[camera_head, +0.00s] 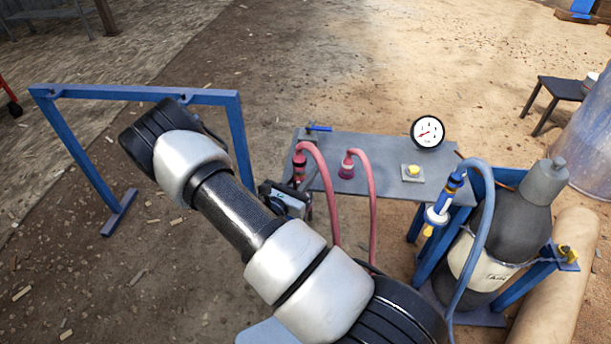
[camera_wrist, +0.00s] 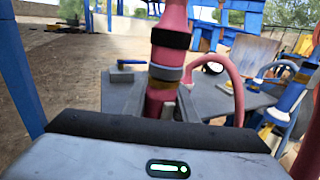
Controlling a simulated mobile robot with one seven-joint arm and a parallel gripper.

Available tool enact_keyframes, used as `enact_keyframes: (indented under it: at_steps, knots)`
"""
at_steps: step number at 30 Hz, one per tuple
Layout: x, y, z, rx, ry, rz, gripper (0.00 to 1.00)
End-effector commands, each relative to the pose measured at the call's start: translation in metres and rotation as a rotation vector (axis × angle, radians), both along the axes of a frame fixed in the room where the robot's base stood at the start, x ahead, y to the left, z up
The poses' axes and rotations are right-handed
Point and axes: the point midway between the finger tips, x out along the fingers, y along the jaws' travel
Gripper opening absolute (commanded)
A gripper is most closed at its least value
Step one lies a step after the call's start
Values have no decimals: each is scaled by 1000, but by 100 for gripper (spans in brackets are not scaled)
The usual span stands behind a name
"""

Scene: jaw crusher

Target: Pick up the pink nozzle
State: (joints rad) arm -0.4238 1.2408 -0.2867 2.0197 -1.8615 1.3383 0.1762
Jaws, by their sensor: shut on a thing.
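The pink nozzle (camera_head: 299,164), with dark bands around it, shows at the left edge of the grey table in the camera_head view, joined to a pink hose (camera_head: 323,170). In the camera_wrist view the nozzle (camera_wrist: 172,50) stands nearly upright in the middle, with a black band and a grey collar. My gripper (camera_wrist: 168,108) is shut on its lower pink part, one finger on each side. In the camera_head view my gripper (camera_head: 298,190) is partly hidden by my own wrist. The nozzle's lower tip is hidden.
The grey table (camera_head: 385,158) holds a second pink hose end (camera_head: 346,168), a round gauge (camera_head: 427,132), a yellow knob (camera_head: 413,170) and a blue-handled valve (camera_head: 318,128). A grey gas cylinder (camera_head: 490,235) and blue hose stand right. A blue frame (camera_head: 140,95) stands left.

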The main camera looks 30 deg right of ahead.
Motion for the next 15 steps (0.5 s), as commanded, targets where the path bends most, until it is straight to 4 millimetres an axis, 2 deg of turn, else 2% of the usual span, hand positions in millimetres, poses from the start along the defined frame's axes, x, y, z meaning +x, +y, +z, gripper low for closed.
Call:
enact_keyframes:
  at_steps: [15]
  knots:
    - [0,0,103,0,-4,0,0]
